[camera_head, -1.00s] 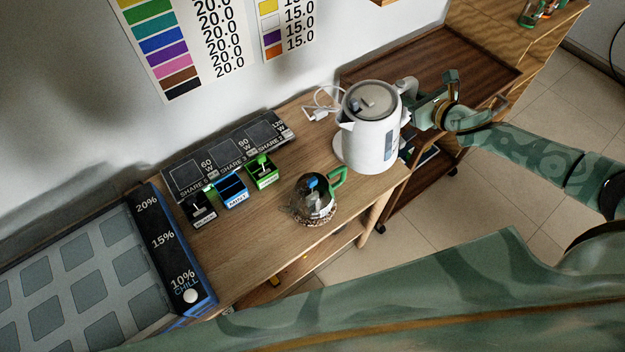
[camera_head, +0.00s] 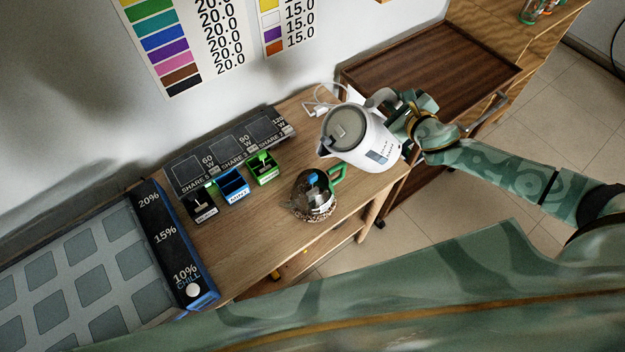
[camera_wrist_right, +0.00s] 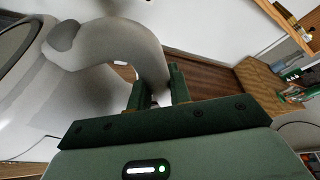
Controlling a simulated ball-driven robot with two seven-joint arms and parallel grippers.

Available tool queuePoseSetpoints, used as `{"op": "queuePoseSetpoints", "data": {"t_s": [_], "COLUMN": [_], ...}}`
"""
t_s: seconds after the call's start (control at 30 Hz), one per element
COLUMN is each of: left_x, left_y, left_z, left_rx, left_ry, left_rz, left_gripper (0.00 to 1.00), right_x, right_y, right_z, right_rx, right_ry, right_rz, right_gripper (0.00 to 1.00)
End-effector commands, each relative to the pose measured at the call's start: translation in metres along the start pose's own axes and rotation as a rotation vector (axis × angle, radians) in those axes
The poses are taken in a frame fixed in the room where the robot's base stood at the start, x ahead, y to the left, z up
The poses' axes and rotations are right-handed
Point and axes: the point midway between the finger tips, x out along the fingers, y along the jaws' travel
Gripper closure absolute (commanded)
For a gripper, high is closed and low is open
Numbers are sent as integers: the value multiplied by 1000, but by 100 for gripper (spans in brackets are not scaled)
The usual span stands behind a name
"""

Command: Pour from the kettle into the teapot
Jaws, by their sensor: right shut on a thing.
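The white kettle (camera_head: 362,138) with a grey lid is tilted, its spout pointing left and down, above and just beyond the small glass teapot. The teapot (camera_head: 314,196) has a green handle and a blue knob and stands upright on the wooden table. No stream of liquid shows. My right gripper (camera_head: 402,108) is shut on the kettle's handle; in the right wrist view its fingers (camera_wrist_right: 158,88) close around the grey handle (camera_wrist_right: 135,45). The kettle body (camera_wrist_right: 50,105) fills the left of that view. My left gripper is not seen.
Small black, blue (camera_head: 233,186) and green (camera_head: 263,167) boxes stand left of the teapot, before a dark panel (camera_head: 228,150) against the wall. A brown tray (camera_head: 430,70) is behind the kettle. A white cable (camera_head: 318,103) lies near the wall.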

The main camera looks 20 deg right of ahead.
Motion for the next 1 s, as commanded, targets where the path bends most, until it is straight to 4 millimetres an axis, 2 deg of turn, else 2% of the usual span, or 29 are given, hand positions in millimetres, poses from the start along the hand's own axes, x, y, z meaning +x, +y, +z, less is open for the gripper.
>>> {"op": "queuePoseSetpoints", "data": {"t_s": [0.03, 0.27, 1.0], "left_x": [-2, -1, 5], "left_y": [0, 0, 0], "left_z": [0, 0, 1], "left_rx": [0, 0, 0], "left_ry": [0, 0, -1], "left_rz": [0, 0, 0], "left_gripper": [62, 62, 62], "right_x": [-1, -5, -5], "right_y": [-2, 3, 8], "right_z": [7, 17, 17], "right_rx": [-18, -118, -161], "right_ry": [-7, -5, -4], "right_rz": [-13, -55, -73], "right_gripper": [100, 100, 100]}}
